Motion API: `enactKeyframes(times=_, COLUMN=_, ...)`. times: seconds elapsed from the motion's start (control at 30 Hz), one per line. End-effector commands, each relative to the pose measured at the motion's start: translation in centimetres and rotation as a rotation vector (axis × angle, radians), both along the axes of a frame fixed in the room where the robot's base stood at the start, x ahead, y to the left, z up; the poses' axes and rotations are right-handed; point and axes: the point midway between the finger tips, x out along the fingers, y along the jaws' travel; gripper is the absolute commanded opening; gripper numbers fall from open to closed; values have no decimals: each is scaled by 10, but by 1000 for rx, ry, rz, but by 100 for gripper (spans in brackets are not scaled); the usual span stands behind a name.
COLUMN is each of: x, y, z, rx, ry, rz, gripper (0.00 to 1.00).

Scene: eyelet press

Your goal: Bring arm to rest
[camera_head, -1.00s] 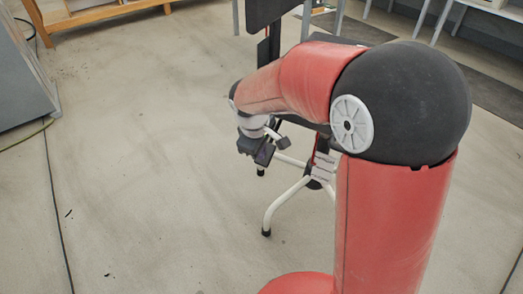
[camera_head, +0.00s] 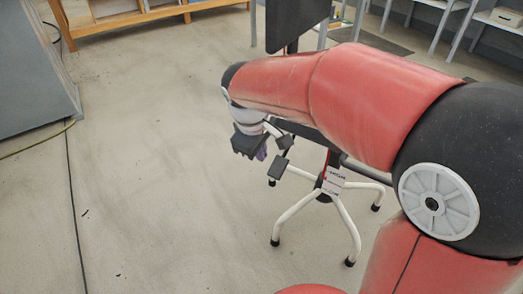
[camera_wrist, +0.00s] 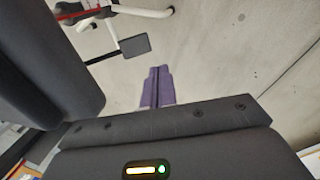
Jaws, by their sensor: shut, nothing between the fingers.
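My red arm crosses the right side of the head view and reaches toward the middle. My gripper (camera_head: 262,153) is at its end, small and partly hidden, above the bare floor. In the wrist view my gripper (camera_wrist: 157,88) shows two purple fingers side by side and touching, with nothing between them. It is shut and empty, with grey floor beyond it.
A grey slanted cabinet (camera_head: 35,75) is at the upper left, with a cable (camera_head: 70,190) on the floor. A wooden bench (camera_head: 130,17) stands at the back. The floor (camera_head: 160,190) at left is clear.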

Motion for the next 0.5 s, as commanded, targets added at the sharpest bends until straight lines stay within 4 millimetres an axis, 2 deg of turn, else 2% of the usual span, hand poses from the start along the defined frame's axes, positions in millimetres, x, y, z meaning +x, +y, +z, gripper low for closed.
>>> enactKeyframes(times=0.27, x=-2, y=-4, z=3, rx=5, ry=-5, rz=-14, gripper=0)
enactKeyframes(times=0.37, x=-11, y=-21, z=16, rx=29, ry=-31, rz=-78, gripper=0)
enactKeyframes(times=0.5, x=-42, y=-66, z=44, rx=108, ry=-98, rz=-273, gripper=0)
